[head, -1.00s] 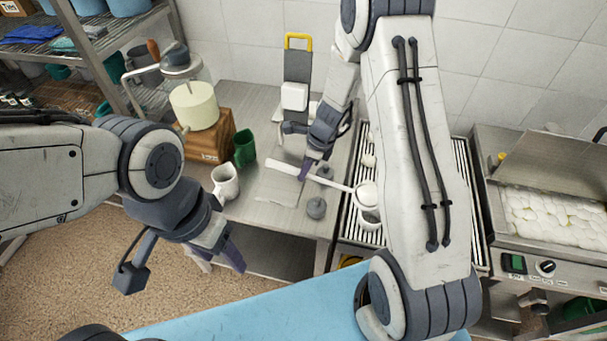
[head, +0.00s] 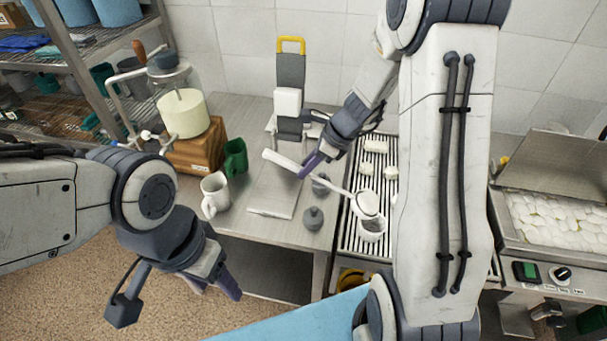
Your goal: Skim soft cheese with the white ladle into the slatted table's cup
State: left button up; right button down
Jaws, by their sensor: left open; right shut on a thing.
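My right gripper (head: 313,164) is shut on the handle of the white ladle (head: 337,187). The ladle's bowl (head: 366,203) is at the lower right end of the slanting handle, just above the cup (head: 371,231) in this view. I cannot tell whether bowl and cup touch or what the bowl holds. The cup stands on the slatted table (head: 352,247). Several white lumps of soft cheese (head: 375,146) lie on the slats behind it. More soft cheese (head: 560,215) fills the steel vat at the right. My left gripper (head: 226,288) is open and empty, in front of the steel table.
The steel table (head: 240,108) holds a white mug (head: 215,194), a green mug (head: 235,158), a scale-like stand (head: 290,75), grey weights (head: 313,219) and a glass jar (head: 182,112) on a wooden box. My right arm hides part of the slatted table.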

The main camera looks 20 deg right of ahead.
jog(key=shift+s+d+r+t+y+b, duration=0.3)
jog(key=shift+s+d+r+y+b, duration=0.15)
jog(key=shift+d+b, duration=0.35)
jog(key=shift+s+d+r+t+y+b, duration=0.45)
jog(key=shift+d+r+y+b, duration=0.1)
jog(key=shift+d+r+b, duration=0.15)
jog(key=shift+s+d+r+y+b, duration=0.3)
jog(key=shift+s+d+r+y, duration=0.1)
jog(key=shift+d+r, duration=0.2)
jog(key=shift+s+d+r+t+y, duration=0.45)
jog(key=shift+d+r+t+y, duration=0.15)
jog(key=shift+d+r, duration=0.2)
